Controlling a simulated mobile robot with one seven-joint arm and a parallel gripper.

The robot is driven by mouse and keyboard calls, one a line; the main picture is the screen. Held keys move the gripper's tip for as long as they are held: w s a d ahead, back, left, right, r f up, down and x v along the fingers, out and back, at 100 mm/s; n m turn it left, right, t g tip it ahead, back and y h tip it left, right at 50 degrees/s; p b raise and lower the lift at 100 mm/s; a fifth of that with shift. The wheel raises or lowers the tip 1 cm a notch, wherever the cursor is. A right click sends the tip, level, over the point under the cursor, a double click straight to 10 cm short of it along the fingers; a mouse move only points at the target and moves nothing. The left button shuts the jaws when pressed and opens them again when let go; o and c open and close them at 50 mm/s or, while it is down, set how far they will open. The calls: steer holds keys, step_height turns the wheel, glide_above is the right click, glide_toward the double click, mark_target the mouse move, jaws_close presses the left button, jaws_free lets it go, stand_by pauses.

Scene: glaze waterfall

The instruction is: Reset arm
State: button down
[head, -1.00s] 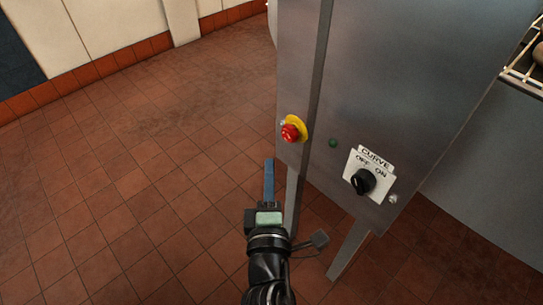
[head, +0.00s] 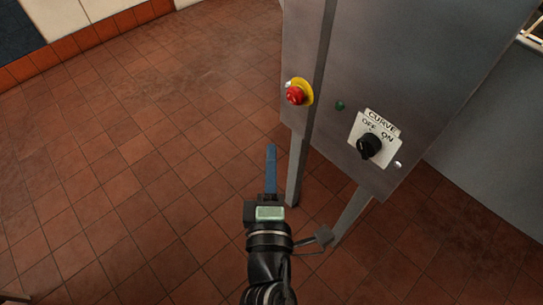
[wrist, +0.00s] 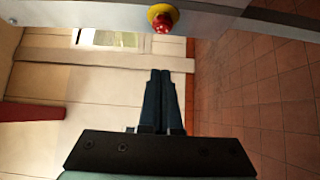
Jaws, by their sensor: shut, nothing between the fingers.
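My gripper (head: 271,150) points away from me over the tiled floor in the head view, left of the steel cabinet's leg. Its two blue fingers are together, with nothing between them; they also show closed in the wrist view (wrist: 160,75). In the head view my gripper is below and left of the red emergency button and apart from it.
A steel cabinet (head: 390,60) on legs carries a red button on a yellow ring (head: 296,96), a small green light (head: 340,106) and a black knob (head: 369,145) on a plate marked CURVE, OFF, ON. Open tiled floor (head: 120,190) lies to the left.

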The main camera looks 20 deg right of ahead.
stand_by(0.3)
steer(key=w+a+r+m+t, duration=0.1)
steer(key=w+r+m+t, duration=0.15)
steer(key=r, duration=0.65)
steer(key=w+a+r+m+t, duration=0.1)
steer(key=r+m, duration=0.3)
steer(key=r, duration=0.5)
steer(key=w+a+r+m+t, duration=0.1)
steer(key=w+r+m+t, duration=0.15)
steer(key=r, duration=0.65)
steer(key=s+a+r+m+t+y+p, duration=0.1)
steer(key=s+a+r+t+y, duration=0.15)
steer(key=r, duration=0.55)
steer(key=s+a+r+m+t+y+p, duration=0.1)
steer(key=s+a+r+m+y, duration=0.2)
steer(key=r, duration=0.5)
steer(key=s+a+r+t+y+p, duration=0.1)
steer(key=s+a+r+t+y, duration=0.2)
steer(key=r, duration=0.5)
step_height(320, 180, up, 36)
steer(key=a+g+h+p, duration=0.1)
steer(key=p, duration=3.5)
steer(key=shift+p, duration=0.3)
